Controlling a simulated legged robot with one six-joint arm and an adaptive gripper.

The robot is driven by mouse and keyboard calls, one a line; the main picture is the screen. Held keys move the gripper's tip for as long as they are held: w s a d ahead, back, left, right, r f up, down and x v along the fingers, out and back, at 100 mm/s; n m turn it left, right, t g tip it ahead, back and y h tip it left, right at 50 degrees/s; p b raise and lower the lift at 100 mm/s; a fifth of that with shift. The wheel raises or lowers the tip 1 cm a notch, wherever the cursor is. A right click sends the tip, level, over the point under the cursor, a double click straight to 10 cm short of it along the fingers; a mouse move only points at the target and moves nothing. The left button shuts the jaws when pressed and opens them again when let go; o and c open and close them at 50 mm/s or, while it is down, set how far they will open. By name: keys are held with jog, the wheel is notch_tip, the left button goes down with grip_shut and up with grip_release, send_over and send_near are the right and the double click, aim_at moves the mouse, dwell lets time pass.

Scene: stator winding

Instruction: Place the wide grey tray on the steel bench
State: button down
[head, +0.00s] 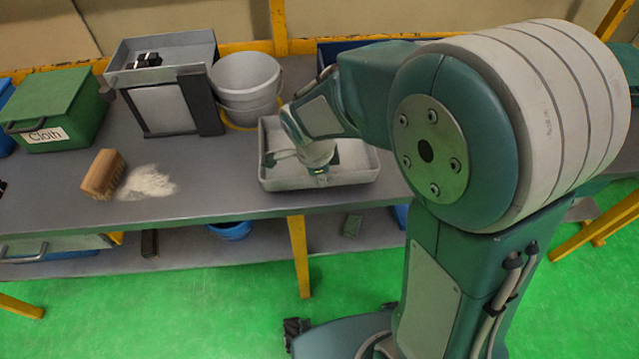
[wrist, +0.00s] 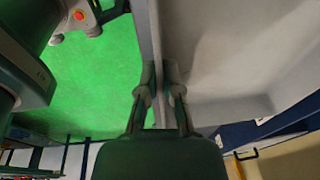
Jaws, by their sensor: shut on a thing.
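The wide grey tray (head: 347,179) is at the front part of the steel bench (head: 225,190), below my forearm. I cannot tell whether it rests on the bench top or is held just above it. My gripper (head: 318,172) is at the tray's near wall. In the wrist view my gripper (wrist: 160,92) is shut on this wall, one finger on each side. The empty inside of the tray (wrist: 215,45) fills the right of that view, with green floor on the left. My arm hides part of the tray's inside in the head view.
A white bucket (head: 246,85) stands behind the tray. A grey box on a dark stand (head: 163,108) is left of it. Further left are a wooden brush (head: 102,174), white powder (head: 148,182) and a green "Cloth" box (head: 55,108). The bench between powder and tray is clear.

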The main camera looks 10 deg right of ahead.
jog(key=shift+w+a+f, duration=0.15)
jog(key=shift+a+f, duration=0.1)
jog(key=shift+f, duration=1.55)
jog(key=c, duration=0.8)
grip_release()
jog(key=shift+f, duration=0.1)
notch_tip(320, 180, up, 12)
jog(key=s+a, duration=0.1)
jog(key=shift+s+a, duration=0.15)
jog(key=shift+a, duration=0.2)
